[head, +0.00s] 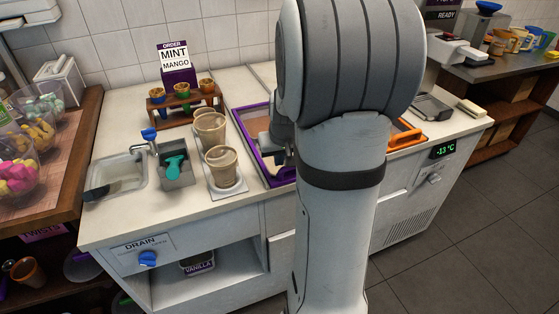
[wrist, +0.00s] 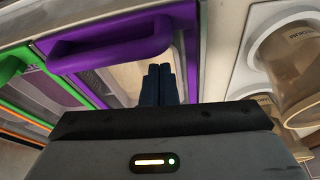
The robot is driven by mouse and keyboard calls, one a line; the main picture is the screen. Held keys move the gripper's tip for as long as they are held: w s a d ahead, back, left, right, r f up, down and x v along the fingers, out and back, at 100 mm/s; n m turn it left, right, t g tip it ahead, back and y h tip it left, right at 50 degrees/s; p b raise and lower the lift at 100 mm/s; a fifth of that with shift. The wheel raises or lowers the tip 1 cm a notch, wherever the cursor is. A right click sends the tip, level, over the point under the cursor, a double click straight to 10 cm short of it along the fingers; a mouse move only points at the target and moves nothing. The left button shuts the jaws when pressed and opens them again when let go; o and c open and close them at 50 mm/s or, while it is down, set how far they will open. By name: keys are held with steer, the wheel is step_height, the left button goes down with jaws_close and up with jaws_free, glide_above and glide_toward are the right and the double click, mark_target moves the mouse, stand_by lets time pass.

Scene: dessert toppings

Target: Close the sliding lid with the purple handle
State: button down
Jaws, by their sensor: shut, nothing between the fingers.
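The sliding lid with the purple handle is in the counter freezer. Its purple frame (head: 244,140) shows left of my arm in the head view. In the wrist view the purple handle (wrist: 110,52) is a thick bar at the upper left, joined to a purple frame (wrist: 190,62). My gripper (wrist: 160,70) is shut and empty, its dark fingertips together just right of and below the handle, over the pale area inside the frame. I cannot tell whether they touch anything. My arm hides much of the lid in the head view.
A green handle (wrist: 12,66) lies left of the purple one; an orange handle (head: 404,137) shows right of my arm. Tan cups (head: 221,167) stand on a white tray close to the purple frame's left side, also near my gripper in the wrist view. A cone rack (head: 180,101) stands behind.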

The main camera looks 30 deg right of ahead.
steer(key=shift+w+d+r, duration=0.1)
steer(key=shift+w, duration=0.8)
steer(key=v, duration=0.9)
steer(key=shift+s+r+p, duration=0.2)
steer(key=shift+r+p, duration=0.1)
steer(key=shift+r, duration=0.05)
steer(key=s+a+r+n+y+p, duration=0.1)
steer(key=s+a+r+n+p, duration=0.1)
steer(key=s+a, duration=1.3)
steer(key=a+n+p, duration=0.1)
steer(key=a+p, duration=0.1)
steer(key=shift+a+g, duration=0.35)
steer(key=shift+g, duration=0.05)
steer(key=shift+s, duration=0.2)
